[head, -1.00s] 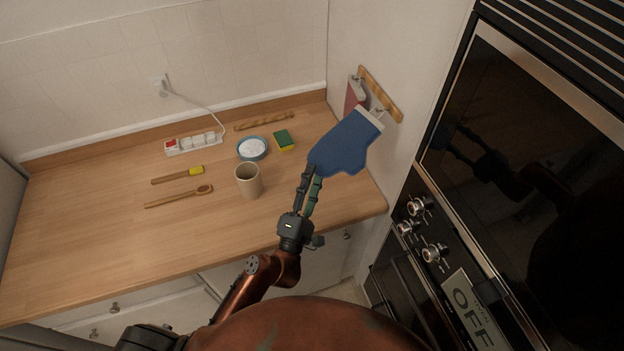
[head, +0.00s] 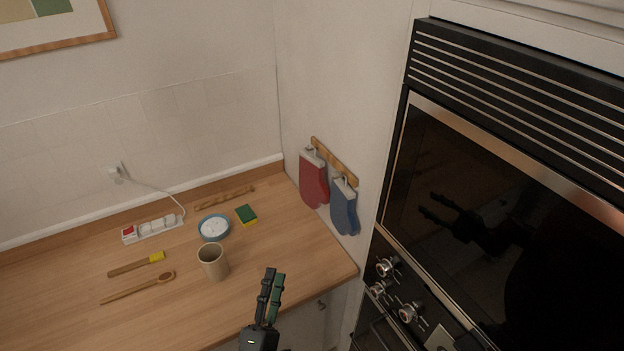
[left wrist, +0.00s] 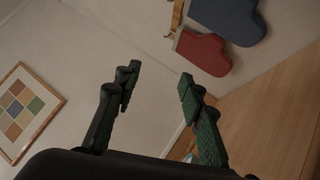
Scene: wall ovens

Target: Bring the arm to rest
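My left gripper (head: 273,274) is at the bottom middle of the head view, above the counter's front edge and apart from the mitts. In the left wrist view its two fingers (left wrist: 158,80) stand apart with nothing between them, so it is open. A blue oven mitt (head: 344,208) hangs from a wooden hook rack (head: 334,161) on the side wall, beside a red mitt (head: 313,178). The left wrist view also shows the blue mitt (left wrist: 228,18) and the red mitt (left wrist: 203,52). My right gripper is not in view.
The wooden counter (head: 180,320) holds a beige cup (head: 212,263), a blue bowl (head: 214,229), a sponge (head: 246,215), a brush (head: 137,264), a wooden spoon (head: 138,287) and a power strip (head: 153,229). The wall oven (head: 500,190) stands at right.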

